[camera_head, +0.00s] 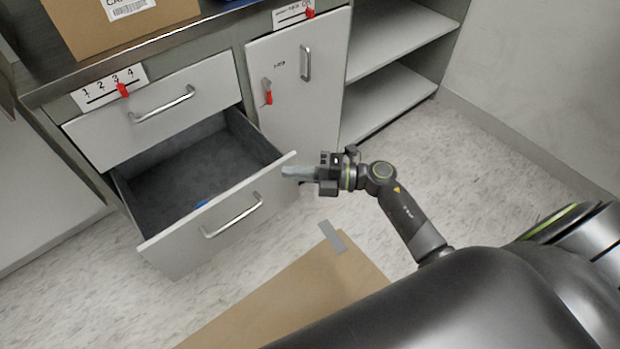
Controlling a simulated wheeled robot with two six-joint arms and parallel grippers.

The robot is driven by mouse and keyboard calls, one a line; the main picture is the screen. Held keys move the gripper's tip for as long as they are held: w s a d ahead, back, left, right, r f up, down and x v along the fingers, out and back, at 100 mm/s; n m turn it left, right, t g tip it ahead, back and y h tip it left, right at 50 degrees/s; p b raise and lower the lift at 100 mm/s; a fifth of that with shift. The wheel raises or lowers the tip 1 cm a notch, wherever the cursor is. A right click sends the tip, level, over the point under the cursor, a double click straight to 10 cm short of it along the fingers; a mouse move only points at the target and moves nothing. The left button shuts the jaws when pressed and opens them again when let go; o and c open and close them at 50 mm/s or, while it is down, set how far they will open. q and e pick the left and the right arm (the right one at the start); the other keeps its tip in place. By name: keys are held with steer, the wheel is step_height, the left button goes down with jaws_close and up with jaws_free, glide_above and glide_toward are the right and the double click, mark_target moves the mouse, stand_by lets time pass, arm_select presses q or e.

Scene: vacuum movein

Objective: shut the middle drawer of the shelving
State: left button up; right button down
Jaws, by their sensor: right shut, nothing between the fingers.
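The middle drawer (165,243) of the shelving is pulled well out, below a closed upper drawer (205,78). Its grey inside is empty apart from a small blue item (201,204) near the front. Its front has a metal bar handle (232,215). My right gripper (287,172) is shut and empty, with its fingertips at the right end of the drawer front; I cannot tell whether they touch it. My left gripper is not in view.
A cabinet door (318,95) with a handle and red latch is shut right of the drawers. Open shelves (385,100) stand farther right. A cardboard box (120,25) sits on the counter. Flat brown cardboard (290,300) with grey tape lies on the floor in front.

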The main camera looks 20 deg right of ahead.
steer(key=shift+w+a, duration=0.1)
steer(key=shift+w, duration=0.3)
steer(key=shift+w, duration=0.1)
